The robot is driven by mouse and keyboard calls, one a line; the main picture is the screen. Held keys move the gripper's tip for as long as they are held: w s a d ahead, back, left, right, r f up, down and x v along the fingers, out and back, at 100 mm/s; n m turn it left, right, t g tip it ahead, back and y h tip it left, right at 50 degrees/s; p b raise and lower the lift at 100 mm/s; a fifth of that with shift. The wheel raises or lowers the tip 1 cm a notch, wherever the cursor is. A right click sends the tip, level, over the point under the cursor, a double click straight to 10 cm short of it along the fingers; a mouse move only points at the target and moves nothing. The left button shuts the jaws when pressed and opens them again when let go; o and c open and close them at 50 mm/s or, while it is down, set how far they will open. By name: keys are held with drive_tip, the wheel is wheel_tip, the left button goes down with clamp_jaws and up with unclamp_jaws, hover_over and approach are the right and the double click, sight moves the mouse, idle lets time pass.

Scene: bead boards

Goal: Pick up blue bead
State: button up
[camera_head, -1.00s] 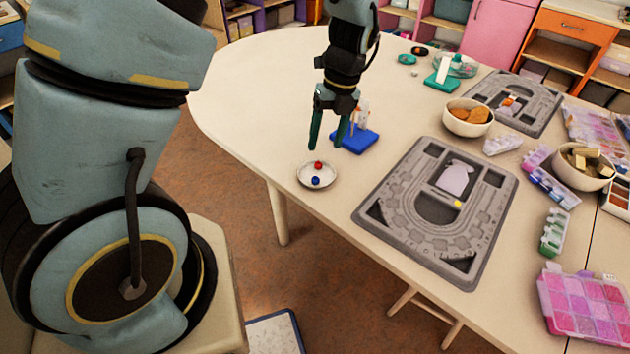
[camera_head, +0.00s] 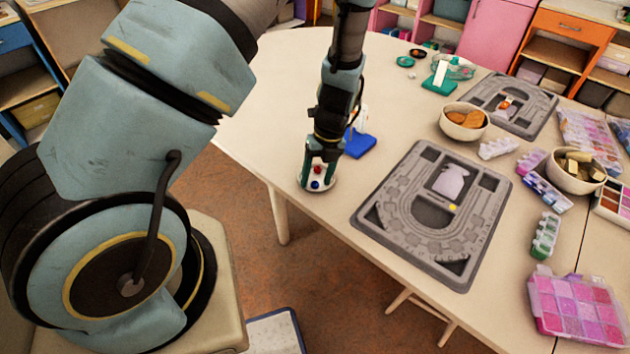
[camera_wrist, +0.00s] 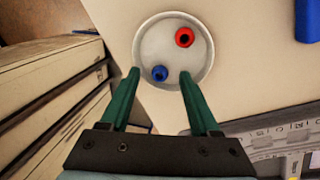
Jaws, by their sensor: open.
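The blue bead (camera_head: 315,184) lies in a small round white dish (camera_head: 329,187) near the table's edge. In the wrist view the blue bead (camera_wrist: 160,73) is in the lower part of the dish (camera_wrist: 150,40), between the lines of my two fingertips. A red bead (camera_wrist: 184,38) lies in the same dish, up and to the right of it; it also shows in the head view (camera_head: 317,170). My gripper (camera_head: 318,177) is open and empty over the dish, its green fingers (camera_wrist: 158,76) on either side of the blue bead. Whether the fingertips touch the dish cannot be told.
A grey bead board (camera_head: 385,235) with a yellow bead (camera_head: 452,208) lies to the right. A blue block (camera_head: 360,146) stands just behind the dish. Bowls (camera_head: 463,122) and bead boxes (camera_head: 575,310) are farther right. The table's edge is close to the dish.

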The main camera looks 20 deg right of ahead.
drive_tip(key=shift+a+f, duration=0.1)
drive_tip(key=shift+f, duration=0.2)
